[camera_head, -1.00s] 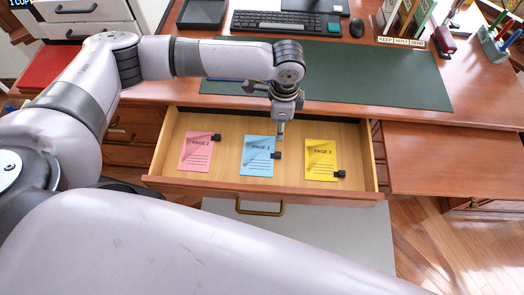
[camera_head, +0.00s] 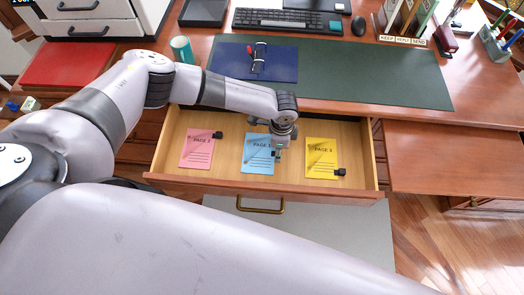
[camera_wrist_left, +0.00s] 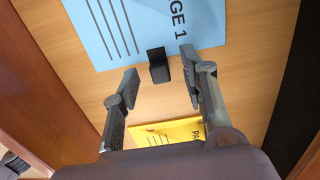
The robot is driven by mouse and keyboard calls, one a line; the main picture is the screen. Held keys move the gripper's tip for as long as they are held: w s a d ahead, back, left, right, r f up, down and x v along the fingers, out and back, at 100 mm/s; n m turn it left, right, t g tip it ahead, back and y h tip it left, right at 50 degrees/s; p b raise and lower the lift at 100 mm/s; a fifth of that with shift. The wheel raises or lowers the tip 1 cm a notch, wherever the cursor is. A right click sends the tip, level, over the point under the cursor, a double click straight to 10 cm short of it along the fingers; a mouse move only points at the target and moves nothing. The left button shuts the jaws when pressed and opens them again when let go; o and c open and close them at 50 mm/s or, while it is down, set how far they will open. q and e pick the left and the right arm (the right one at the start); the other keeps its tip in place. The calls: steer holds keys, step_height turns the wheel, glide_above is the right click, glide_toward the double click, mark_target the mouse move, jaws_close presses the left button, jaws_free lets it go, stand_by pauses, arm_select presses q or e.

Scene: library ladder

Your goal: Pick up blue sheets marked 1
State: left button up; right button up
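The blue sheets marked PAGE 1 (camera_head: 257,155) lie in the open drawer, between the pink and yellow sheets. In the left wrist view the blue sheets (camera_wrist_left: 140,25) carry a black clip (camera_wrist_left: 158,66) at their edge. My left gripper (camera_head: 279,156) is over the drawer at the right edge of the blue sheets. In the left wrist view its two fingers (camera_wrist_left: 158,85) are apart, one on each side of the black clip, with nothing held. Whether the fingertips touch the drawer floor cannot be told. My right gripper is not in view.
Pink sheets (camera_head: 197,150) lie to the left and yellow sheets (camera_head: 321,158) to the right, each with a black clip. The drawer's front wall (camera_head: 265,191) and sides surround them. A blue folder (camera_head: 228,61), green mat (camera_head: 370,75) and keyboard (camera_head: 288,21) are on the desk above.

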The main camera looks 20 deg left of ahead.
arm_select(q)
steer(key=shift+f, duration=0.2)
steer(key=shift+c, duration=0.6)
jaws_close()
